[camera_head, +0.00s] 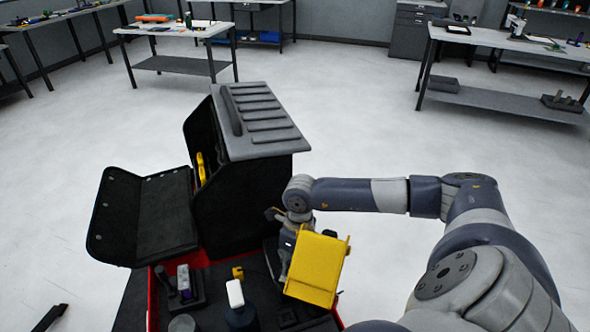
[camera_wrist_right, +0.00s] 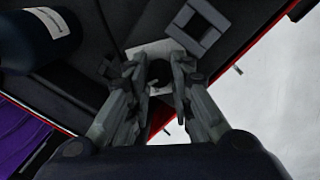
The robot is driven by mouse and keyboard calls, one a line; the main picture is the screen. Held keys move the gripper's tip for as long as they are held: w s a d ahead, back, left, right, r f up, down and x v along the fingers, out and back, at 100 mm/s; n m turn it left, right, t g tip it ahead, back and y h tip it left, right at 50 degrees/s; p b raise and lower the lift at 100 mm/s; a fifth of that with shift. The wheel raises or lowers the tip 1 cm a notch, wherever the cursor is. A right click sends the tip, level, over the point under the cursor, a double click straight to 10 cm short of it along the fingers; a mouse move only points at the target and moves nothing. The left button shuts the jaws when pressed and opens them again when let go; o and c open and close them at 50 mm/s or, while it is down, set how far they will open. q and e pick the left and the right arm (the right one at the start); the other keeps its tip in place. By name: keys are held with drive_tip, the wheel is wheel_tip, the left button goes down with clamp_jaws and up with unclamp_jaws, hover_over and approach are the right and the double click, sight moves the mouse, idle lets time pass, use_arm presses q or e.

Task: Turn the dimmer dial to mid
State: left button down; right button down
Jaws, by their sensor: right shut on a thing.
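The dimmer dial (camera_wrist_right: 158,86) is a small dark knob on a pale plate (camera_wrist_right: 150,50) in the right wrist view. My right gripper (camera_wrist_right: 160,68) has a finger on each side of the dial and is shut on it. The fingers hide much of the knob, and I cannot read its setting. In the head view my right gripper (camera_head: 290,232) reaches down at the right side of the cart, behind a yellow box. The dial is hidden there. My left gripper is not in view.
The yellow box (camera_head: 316,268) is right in front of my right gripper. The red-edged cart (camera_head: 153,300) holds a dark bottle (camera_head: 238,312) and small items. A black case with a ridged grey top (camera_head: 268,140) stands behind. Open floor lies to the right.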

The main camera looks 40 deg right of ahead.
drive_tip(key=shift+w, duration=0.1)
drive_tip(key=c, duration=1.7)
unclamp_jaws()
drive_tip(key=shift+o, duration=0.2)
